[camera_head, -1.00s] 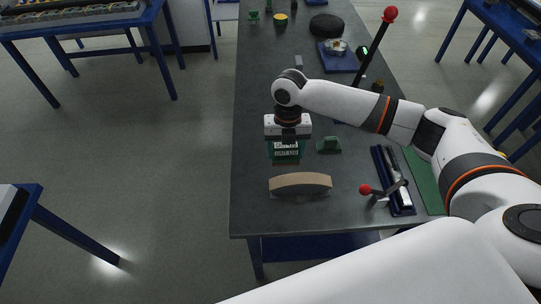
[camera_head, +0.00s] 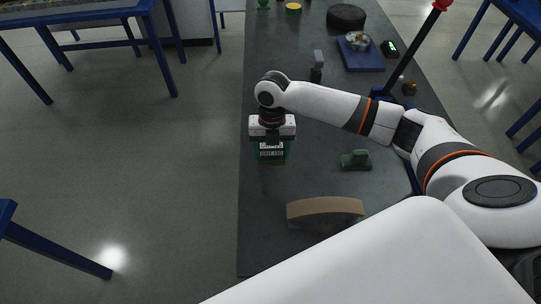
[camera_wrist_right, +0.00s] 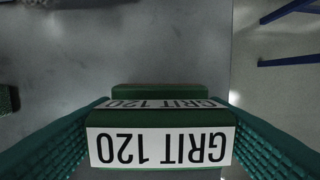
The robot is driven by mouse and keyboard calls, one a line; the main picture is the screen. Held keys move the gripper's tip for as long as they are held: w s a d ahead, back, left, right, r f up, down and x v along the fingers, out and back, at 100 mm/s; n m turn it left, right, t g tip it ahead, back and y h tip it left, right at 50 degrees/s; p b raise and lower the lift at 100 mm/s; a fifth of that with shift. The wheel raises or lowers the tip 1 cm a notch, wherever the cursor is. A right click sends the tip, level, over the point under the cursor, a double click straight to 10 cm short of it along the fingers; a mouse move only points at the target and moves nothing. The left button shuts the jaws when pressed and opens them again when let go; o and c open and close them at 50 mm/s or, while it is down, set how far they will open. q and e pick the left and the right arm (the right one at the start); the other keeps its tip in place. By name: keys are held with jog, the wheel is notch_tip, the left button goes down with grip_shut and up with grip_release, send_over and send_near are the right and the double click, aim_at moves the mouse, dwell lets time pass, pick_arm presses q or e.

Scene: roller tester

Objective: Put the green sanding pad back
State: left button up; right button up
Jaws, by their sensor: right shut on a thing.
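The green sanding pad (camera_wrist_right: 160,92) with a white "GRIT 120" label is held between the two green fingers of my right gripper (camera_wrist_right: 162,118). In the head view my right gripper (camera_head: 272,140) points down, with the pad (camera_head: 271,157) below it near the left edge of the dark table (camera_head: 305,125). Whether the pad touches the table is hard to tell. My left gripper is not in view.
A curved tan-topped block (camera_head: 325,207) sits nearer on the table. A red-knobbed lever (camera_head: 425,40) rises at right. Floor lies open left of the table.

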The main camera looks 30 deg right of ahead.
aim_at(271, 157)
jog(key=shift+f+p, duration=0.3)
jog(key=shift+f, duration=1.85)
jog(key=o, duration=0.9)
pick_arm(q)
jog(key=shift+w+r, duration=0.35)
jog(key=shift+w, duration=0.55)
pick_arm(e)
jog(key=shift+o, duration=0.2)
jog(key=shift+r, duration=0.1)
jog(key=shift+w+r, duration=0.1)
jog(key=shift+r, duration=0.1)
jog(key=r, duration=0.3)
jog(key=r+b, duration=0.1)
jog(key=r, duration=0.3)
jog(key=w+r+b, duration=0.1)
jog(key=r, duration=0.2)
jog(key=shift+d+r, duration=0.2)
jog(key=shift+d, duration=0.15)
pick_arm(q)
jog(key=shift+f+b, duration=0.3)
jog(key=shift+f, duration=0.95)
pick_arm(e)
jog(key=shift+w+r, duration=0.1)
jog(key=shift+r, duration=0.6)
